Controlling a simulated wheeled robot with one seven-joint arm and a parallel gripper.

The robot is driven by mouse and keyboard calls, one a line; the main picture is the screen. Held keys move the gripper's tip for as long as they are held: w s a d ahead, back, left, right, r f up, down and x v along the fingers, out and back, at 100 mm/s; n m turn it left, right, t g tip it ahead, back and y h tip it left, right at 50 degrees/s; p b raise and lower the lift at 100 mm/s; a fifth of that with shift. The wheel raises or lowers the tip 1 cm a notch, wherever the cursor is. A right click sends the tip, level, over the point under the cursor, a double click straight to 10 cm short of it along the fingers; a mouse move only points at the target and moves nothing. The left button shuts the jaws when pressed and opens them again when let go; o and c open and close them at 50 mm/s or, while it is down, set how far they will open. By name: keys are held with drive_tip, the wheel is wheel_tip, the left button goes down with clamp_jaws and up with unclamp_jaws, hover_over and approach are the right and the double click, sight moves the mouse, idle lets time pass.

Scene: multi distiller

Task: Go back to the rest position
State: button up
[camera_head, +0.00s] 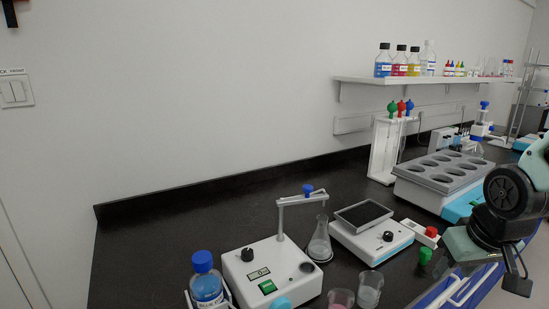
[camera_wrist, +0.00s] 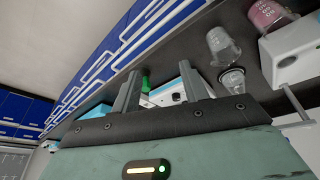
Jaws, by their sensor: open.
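My gripper (camera_head: 440,272) is at the right of the head view, in front of the bench's front edge, with its fingers toward the lower left. In the wrist view my gripper (camera_wrist: 158,84) shows two grey fingers spread wide apart, with nothing held between them. A small green object (camera_head: 425,256) stands on the bench near the fingers in the head view. It also shows in the wrist view (camera_wrist: 146,84), beyond the gap between the fingers and apart from them.
A white stirrer (camera_head: 262,268), a flask (camera_head: 320,245), a balance-like device (camera_head: 378,240), two beakers (camera_head: 369,292) and a blue bottle (camera_head: 207,285) stand on the dark bench. A grey multi-well block (camera_head: 445,172) is behind my arm. Blue drawers (camera_wrist: 80,75) with white handles line the bench front.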

drive_tip(key=s+a+r+n+g, duration=0.1)
drive_tip(key=s+a+n+g, duration=0.2)
drive_tip(key=s+a, duration=1.4)
drive_tip(key=a+n, duration=0.2)
drive_tip(key=n, duration=0.2)
drive_tip(key=shift+r+g+y, duration=0.3)
drive_tip(key=shift+g+y, duration=0.1)
